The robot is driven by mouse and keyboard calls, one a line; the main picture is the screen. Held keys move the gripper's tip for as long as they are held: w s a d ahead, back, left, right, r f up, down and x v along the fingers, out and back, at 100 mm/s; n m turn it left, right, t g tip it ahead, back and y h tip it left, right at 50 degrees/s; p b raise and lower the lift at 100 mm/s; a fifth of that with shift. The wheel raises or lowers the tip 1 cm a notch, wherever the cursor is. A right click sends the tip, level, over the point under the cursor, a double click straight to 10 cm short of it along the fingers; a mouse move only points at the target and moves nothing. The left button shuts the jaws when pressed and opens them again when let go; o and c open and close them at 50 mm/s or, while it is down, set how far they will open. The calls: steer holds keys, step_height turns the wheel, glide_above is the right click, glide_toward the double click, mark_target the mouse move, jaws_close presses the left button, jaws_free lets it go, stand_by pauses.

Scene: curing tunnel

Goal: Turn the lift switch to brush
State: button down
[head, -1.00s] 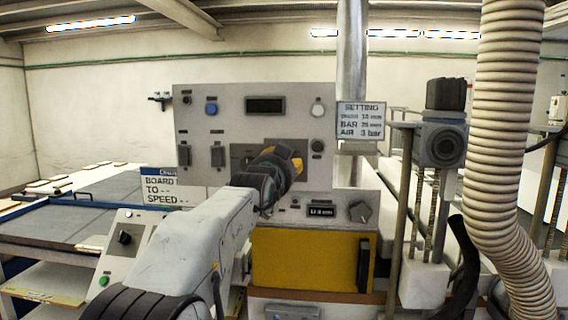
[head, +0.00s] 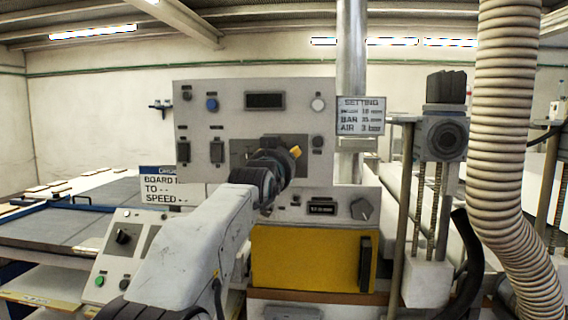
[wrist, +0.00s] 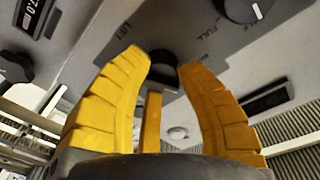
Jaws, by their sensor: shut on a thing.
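The lift switch is a dark round knob (wrist: 178,65) between my fingertips in the wrist view, on a dark grey plate (wrist: 172,22) with small lettering that seems to read LIFT and FULL. The knob's pointer and exact setting are hidden or unclear. In the head view my gripper (head: 294,158) is in front of the plate (head: 240,150) on the grey control panel (head: 215,95), and my wrist hides the switch.
Another black knob (wrist: 240,10) with a white mark is close to the right fingertip. A settings sign (head: 361,116) hangs right of the panel. Below are a small display (head: 321,209), a grey dial (head: 361,209) and a yellow door (head: 300,260). A ribbed hose (head: 510,140) hangs at the right.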

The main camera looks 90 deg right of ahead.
steer(key=shift+a+r+n, duration=0.1)
steer(key=shift+r+n, duration=0.3)
steer(key=c, duration=1.3)
jaws_free()
steer(key=o, duration=0.5)
steer(key=shift+f, duration=0.25)
steer(key=shift+v, duration=5.9)
